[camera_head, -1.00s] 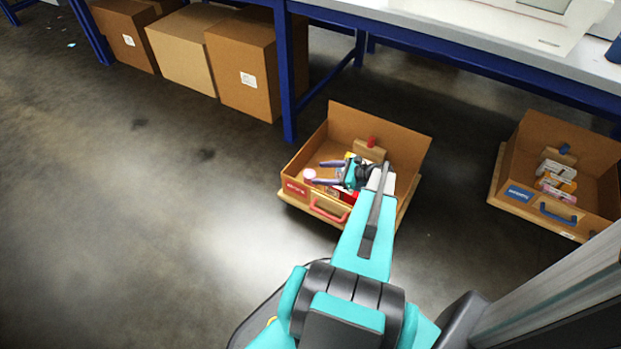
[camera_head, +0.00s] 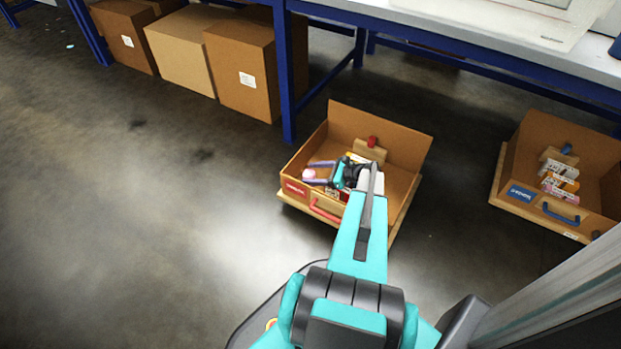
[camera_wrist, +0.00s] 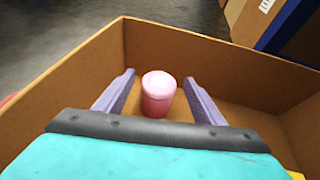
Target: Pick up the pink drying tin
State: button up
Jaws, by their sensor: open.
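The pink drying tin (camera_wrist: 158,95) is a small upright cylinder with a paler top. It stands in the left part of the open brown box (camera_head: 384,136); the box's walls also surround it in the wrist view (camera_wrist: 75,75). The tin also shows small in the head view (camera_head: 309,174). My gripper (camera_wrist: 160,88) is open, with one purple finger on each side of the tin. Small gaps show between tin and fingers in the wrist view. In the head view my gripper (camera_head: 312,171) reaches left inside the box.
A red handle (camera_head: 326,211) is on the box's front. A second box with a blue handle (camera_head: 560,213) stands at right. A blue table leg (camera_head: 287,75) rises behind the first box. Cardboard boxes (camera_head: 243,62) stand at the back left. The floor at left is clear.

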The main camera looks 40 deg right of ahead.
jog(key=c, duration=1.2)
notch_tip(320, 180, up, 10)
jog(key=p, duration=0.3)
